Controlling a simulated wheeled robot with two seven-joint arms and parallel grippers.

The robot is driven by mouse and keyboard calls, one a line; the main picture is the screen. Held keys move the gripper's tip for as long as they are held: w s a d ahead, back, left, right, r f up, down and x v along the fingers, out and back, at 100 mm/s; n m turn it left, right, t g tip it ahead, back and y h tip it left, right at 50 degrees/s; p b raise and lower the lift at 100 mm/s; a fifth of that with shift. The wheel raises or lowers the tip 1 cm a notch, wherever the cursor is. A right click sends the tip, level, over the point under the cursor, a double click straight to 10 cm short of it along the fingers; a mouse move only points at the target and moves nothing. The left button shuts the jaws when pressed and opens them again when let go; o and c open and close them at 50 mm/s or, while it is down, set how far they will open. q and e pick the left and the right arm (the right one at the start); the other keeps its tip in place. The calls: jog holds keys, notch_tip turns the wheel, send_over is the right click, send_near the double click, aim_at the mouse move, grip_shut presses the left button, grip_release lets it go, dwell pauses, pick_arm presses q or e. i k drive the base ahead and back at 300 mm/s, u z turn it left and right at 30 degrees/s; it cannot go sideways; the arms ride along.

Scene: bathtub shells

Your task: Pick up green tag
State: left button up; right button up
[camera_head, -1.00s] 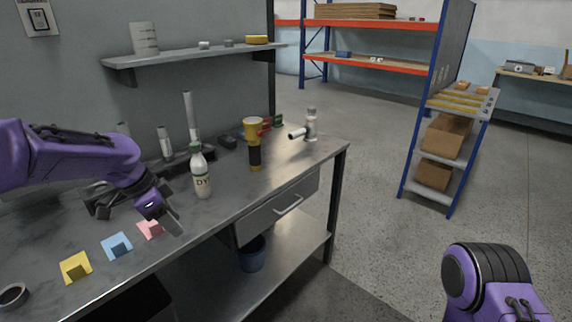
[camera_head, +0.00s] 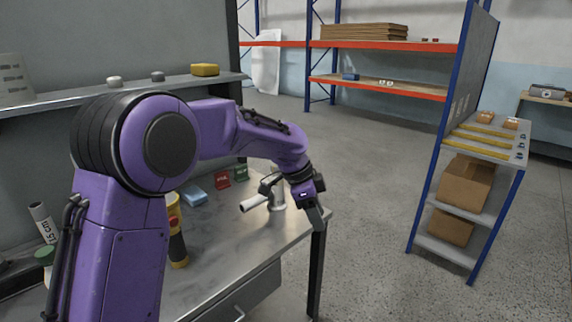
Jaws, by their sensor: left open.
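A small green item (camera_head: 240,173), possibly the green tag, stands near the back edge of the metal workbench (camera_head: 228,250), right of a red item (camera_head: 222,180). It looks like a small upright block or card with a light mark. My left gripper (camera_head: 294,198) is open and to the right of the green item, over the bench's right end. My left arm covers much of the bench's left part. My right gripper is not in view.
A blue block (camera_head: 194,195) lies left of the red item. A yellow-and-black flashlight (camera_head: 177,240) stands partly behind my arm. A shelf (camera_head: 60,102) runs above the bench. Open floor lies between the bench and a blue-framed rack (camera_head: 432,205).

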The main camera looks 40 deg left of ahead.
aim_at(241, 170)
jog(key=u, duration=0.2)
jog(key=i, duration=1.25)
jog(key=u, duration=1)
jog(key=i, duration=0.65)
jog(key=u, duration=0.3)
